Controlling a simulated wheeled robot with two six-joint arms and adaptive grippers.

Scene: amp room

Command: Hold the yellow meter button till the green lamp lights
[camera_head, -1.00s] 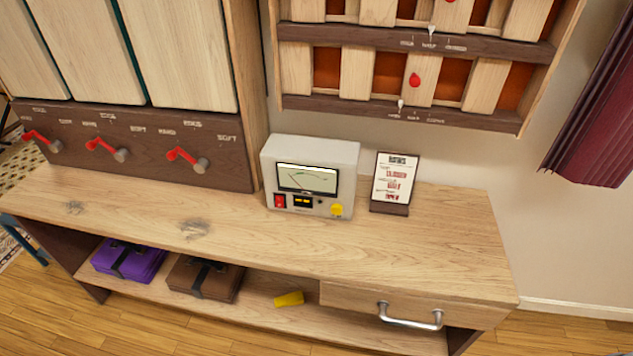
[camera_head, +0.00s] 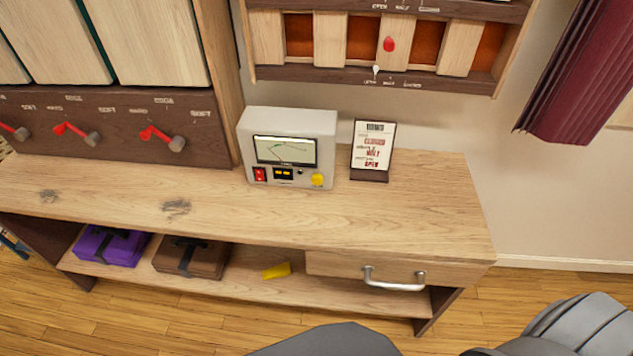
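The meter (camera_head: 288,122) is a pale grey box standing on the wooden bench (camera_head: 400,225). Its front has a dial window (camera_head: 285,151), a red switch (camera_head: 260,174), a small dark panel with yellow marks (camera_head: 283,174) and a round yellow button (camera_head: 318,180) at lower right. A small dark round spot (camera_head: 300,172) sits between the panel and the button; I see no lit green lamp. Grey parts of my own arm show at the bottom right, well apart from the meter. Neither gripper's fingers can be made out.
A framed card (camera_head: 372,150) stands just right of the meter. The bench top is otherwise clear. Below are a drawer with a metal handle (camera_head: 393,280), a purple case (camera_head: 110,246), a brown case (camera_head: 190,257) and a yellow block (camera_head: 276,271). Red-handled levers (camera_head: 160,136) line the cabinet at left.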

